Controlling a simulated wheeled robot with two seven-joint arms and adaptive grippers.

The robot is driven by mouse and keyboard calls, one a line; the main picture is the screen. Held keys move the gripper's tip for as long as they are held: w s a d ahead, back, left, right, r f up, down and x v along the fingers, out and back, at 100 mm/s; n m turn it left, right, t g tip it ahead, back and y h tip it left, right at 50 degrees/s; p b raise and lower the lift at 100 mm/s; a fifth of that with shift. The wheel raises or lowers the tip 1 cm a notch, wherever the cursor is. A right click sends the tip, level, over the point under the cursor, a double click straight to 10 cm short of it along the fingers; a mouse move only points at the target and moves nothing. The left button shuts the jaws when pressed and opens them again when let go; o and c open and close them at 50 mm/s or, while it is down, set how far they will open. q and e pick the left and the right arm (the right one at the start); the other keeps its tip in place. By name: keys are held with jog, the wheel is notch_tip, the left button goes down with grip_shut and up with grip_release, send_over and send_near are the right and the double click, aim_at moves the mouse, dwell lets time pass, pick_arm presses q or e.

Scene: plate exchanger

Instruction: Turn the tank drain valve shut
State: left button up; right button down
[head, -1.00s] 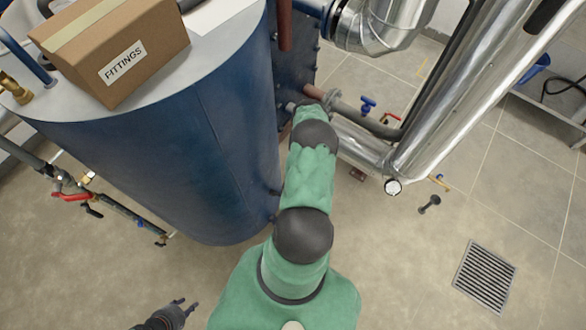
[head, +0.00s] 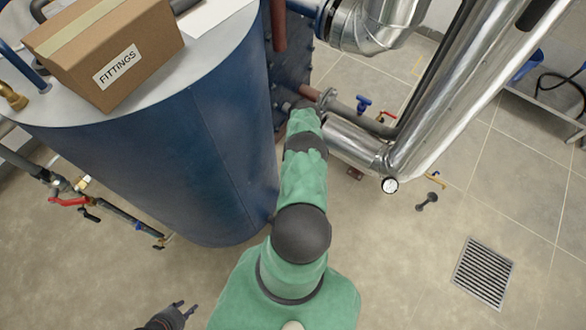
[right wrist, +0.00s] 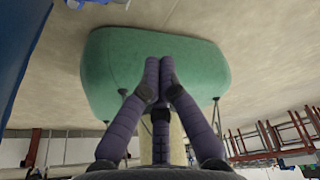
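The big blue tank (head: 150,160) stands left of centre in the head view. A valve with a red lever (head: 68,201) sits on the pipe at its left. A blue-handled valve (head: 363,104) and a small red lever (head: 388,115) sit on the pipework at its right. I cannot tell which is the tank drain valve. My left gripper (head: 180,309) is at the bottom left, open and empty, apart from the tank. A green arm of mine runs along the tank's right side; its end is hidden. My right gripper (right wrist: 159,66) shows in the right wrist view, fingers together, holding nothing.
A cardboard box marked FITTINGS (head: 105,50) stands on the tank top. Shiny insulated pipes (head: 455,90) with a gauge (head: 390,185) rise at the right. A floor drain grate (head: 484,273) lies at the lower right. The floor between is mostly clear.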

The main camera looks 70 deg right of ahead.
notch_tip(320, 180, down, 10)
jog(key=w+m+b, duration=0.1)
jog(key=m+b, duration=0.1)
jog(key=b, duration=0.4)
jog(key=shift+m, duration=0.4)
jog(key=shift+r, duration=0.15)
dwell(0.3)
